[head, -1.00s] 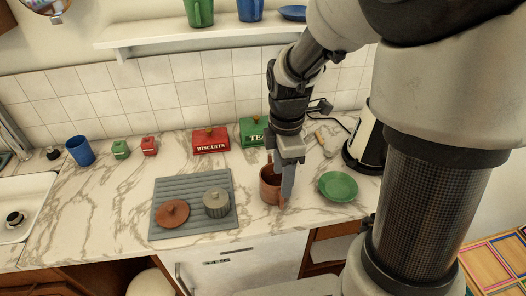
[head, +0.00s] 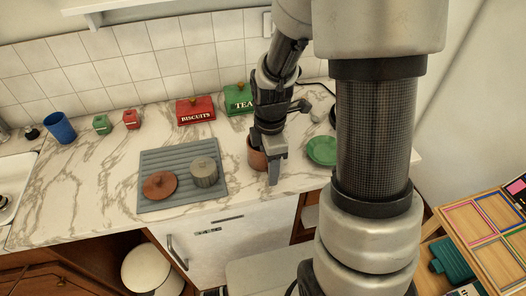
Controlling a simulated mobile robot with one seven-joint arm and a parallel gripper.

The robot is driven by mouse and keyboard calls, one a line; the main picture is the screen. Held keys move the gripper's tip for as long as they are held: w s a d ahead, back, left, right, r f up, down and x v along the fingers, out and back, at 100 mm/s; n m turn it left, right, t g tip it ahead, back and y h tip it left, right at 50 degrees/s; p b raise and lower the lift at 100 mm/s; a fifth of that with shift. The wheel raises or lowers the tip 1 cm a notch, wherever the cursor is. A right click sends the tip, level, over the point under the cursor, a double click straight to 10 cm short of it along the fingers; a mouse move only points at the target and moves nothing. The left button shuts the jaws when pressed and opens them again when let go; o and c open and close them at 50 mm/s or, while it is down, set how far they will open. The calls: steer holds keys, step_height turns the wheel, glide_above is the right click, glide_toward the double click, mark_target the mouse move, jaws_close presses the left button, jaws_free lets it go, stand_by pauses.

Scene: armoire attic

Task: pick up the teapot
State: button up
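A reddish-brown pot (head: 256,158), which looks like the teapot, stands on the marble counter, partly hidden behind my gripper (head: 273,172). Its spout and handle cannot be made out. My gripper points down at the pot's right side, with its fingers overlapping the pot in the head view. The gap between the fingers is not visible, so I cannot tell whether they hold the pot.
A grey ribbed mat (head: 181,158) left of the pot bears a brown lid (head: 160,186) and a grey lidded pot (head: 204,173). A green plate (head: 321,150) lies close on the right. Red (head: 196,110) and green (head: 238,98) tins stand behind.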

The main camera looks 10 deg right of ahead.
steer(key=c, duration=1.2)
jaws_close()
steer(key=shift+r, duration=0.15)
